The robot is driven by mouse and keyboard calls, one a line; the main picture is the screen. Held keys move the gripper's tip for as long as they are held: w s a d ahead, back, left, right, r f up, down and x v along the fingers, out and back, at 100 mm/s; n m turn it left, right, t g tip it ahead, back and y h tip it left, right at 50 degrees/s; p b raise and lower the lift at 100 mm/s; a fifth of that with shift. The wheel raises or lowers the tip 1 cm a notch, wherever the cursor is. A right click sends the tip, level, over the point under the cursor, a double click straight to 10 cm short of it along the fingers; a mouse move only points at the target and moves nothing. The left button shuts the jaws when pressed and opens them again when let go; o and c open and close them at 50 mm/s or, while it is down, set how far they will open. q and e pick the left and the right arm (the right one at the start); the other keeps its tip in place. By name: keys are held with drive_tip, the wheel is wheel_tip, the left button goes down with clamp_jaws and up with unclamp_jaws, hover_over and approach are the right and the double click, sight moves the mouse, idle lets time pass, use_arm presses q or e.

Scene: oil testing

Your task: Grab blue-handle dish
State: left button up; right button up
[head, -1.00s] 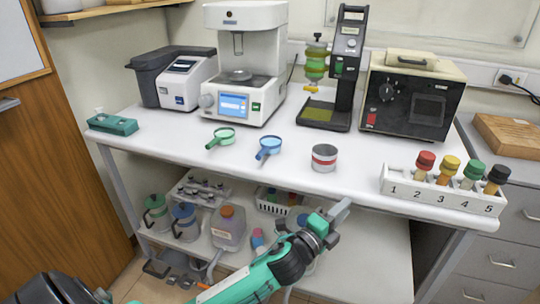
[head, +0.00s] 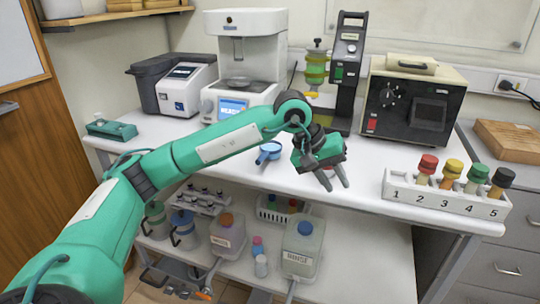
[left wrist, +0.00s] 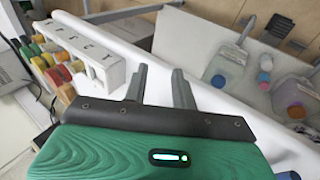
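The blue-handle dish (head: 269,151) lies on the white table, just below my left forearm in the head view. My left gripper (head: 335,186) is to the right of the dish and apart from it, over the front part of the table, with its fingers pointing down. Its two fingers also show in the left wrist view (left wrist: 160,88), spread with an empty gap between them. The green-handle dish is hidden behind my left arm. My right gripper is not in view.
A red-banded can is mostly hidden behind my left gripper. A numbered rack (head: 445,196) with colored-cap vials stands at the right front. Machines line the back, including a white instrument (head: 245,62) and a black-fronted box (head: 408,108). A lower shelf holds bottles.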

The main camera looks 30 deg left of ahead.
use_arm(q)
drive_tip(key=w+a+r+m+t+y, duration=0.1)
drive_tip(key=a+r+y, duration=0.35)
drive_tip(key=a, duration=0.65)
drive_tip(key=y, duration=0.4)
approach(262, 156)
drive_tip(key=x, duration=0.2)
drive_tip(key=b+x, duration=0.1)
drive_tip(key=x, duration=0.2)
drive_tip(key=shift+w+a+r, duration=0.2)
drive_tip(key=shift+w, duration=0.2)
drive_tip(key=x, duration=0.4)
drive_tip(key=s+x, duration=0.1)
drive_tip(key=x, duration=0.1)
drive_tip(key=shift+d+f, duration=0.1)
drive_tip(key=shift+f, duration=0.2)
drive_tip(key=shift+c, duration=0.2)
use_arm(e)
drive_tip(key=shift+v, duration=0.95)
use_arm(q)
clamp_jaws()
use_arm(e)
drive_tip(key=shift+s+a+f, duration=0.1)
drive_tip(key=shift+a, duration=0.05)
